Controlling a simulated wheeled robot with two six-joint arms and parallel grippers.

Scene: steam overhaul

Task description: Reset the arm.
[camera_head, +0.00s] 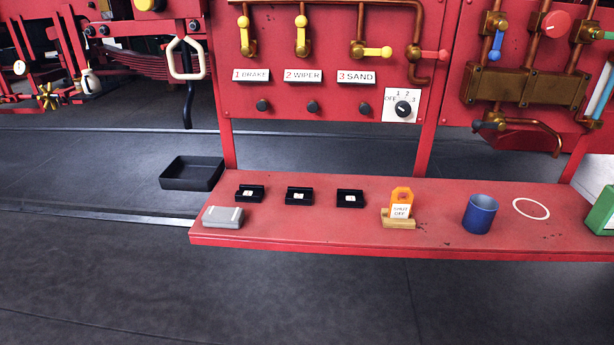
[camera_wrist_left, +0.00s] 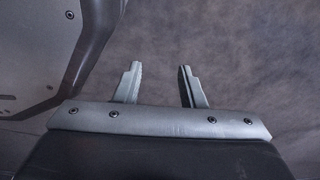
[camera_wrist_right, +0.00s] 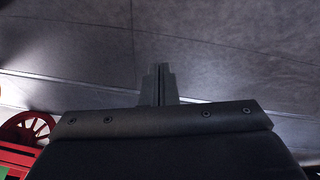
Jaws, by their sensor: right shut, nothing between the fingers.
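My left gripper (camera_wrist_left: 160,80) shows in the left wrist view with its two fingers apart and nothing between them, over dark floor. My right gripper (camera_wrist_right: 158,68) shows in the right wrist view with its fingers together and empty, also over dark floor. Neither gripper nor arm shows in the head view. In the head view a red panel (camera_head: 330,35) carries yellow-handled valves on pipes, a red-handled valve (camera_head: 430,56), labels for brake, wiper and sand, and a rotary knob (camera_head: 403,108) on a white plate.
A red shelf (camera_head: 330,233) below the panel holds a grey box (camera_head: 222,217), three small black holders, an orange tag (camera_head: 402,196) in a wooden stand, a blue cup (camera_head: 480,214) and a white ring mark (camera_head: 531,208). A black tray (camera_head: 192,173) is left of the shelf. The foreground floor is clear.

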